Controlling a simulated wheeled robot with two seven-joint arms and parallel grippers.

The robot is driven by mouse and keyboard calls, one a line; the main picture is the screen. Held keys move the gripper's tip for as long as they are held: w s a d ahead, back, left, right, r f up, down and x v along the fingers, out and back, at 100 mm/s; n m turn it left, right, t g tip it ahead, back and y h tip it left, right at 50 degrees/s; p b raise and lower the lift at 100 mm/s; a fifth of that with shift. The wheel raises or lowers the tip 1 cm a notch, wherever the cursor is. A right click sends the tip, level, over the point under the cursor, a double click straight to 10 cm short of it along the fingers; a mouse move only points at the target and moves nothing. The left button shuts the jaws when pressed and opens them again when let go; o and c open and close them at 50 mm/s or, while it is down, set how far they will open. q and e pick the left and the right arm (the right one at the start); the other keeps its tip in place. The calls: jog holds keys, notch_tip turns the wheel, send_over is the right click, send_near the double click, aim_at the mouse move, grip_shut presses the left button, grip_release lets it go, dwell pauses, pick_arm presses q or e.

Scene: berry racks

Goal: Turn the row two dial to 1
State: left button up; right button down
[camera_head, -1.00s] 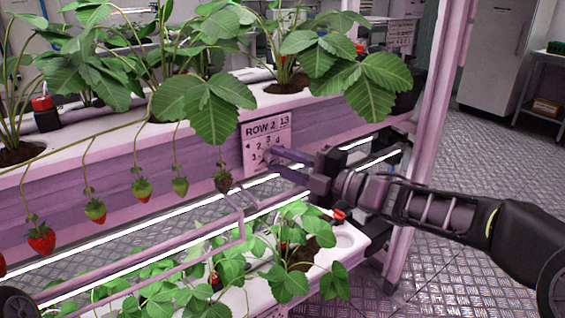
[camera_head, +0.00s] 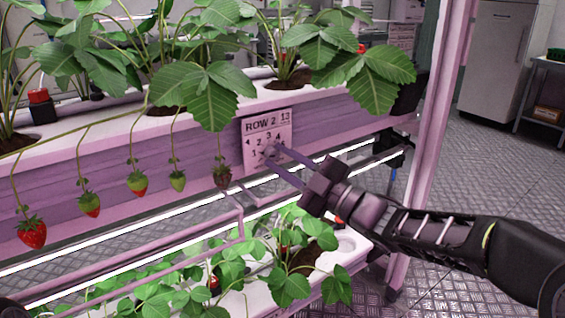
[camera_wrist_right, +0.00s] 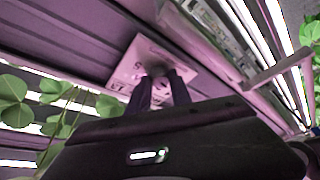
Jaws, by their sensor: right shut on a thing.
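The row two dial panel (camera_head: 256,128) is a pale plate marked "ROW 2 13" with several numbers, on the front of the upper trough. It also shows in the right wrist view (camera_wrist_right: 128,76). The dial's knob is mostly hidden between the fingertips, so where it points cannot be read. My right gripper (camera_head: 270,164) is shut on the knob at the plate's lower part; its two fingers also show in the right wrist view (camera_wrist_right: 157,82), reaching to the plate. My left gripper is not in view.
Strawberries (camera_head: 32,233) hang along the trough front left of the panel. Large leaves (camera_head: 208,95) hang just above the plate. A lower trough (camera_head: 345,245) with plants lies below the gripper, and a pink post (camera_head: 432,130) stands to the right.

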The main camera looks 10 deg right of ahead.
jog(key=shift+f, duration=0.1)
jog(key=c, duration=1.2)
grip_release()
jog(key=shift+o, duration=0.2)
jog(key=v, duration=0.8)
jog(key=shift+p, duration=0.45)
jog(key=shift+w, duration=0.1)
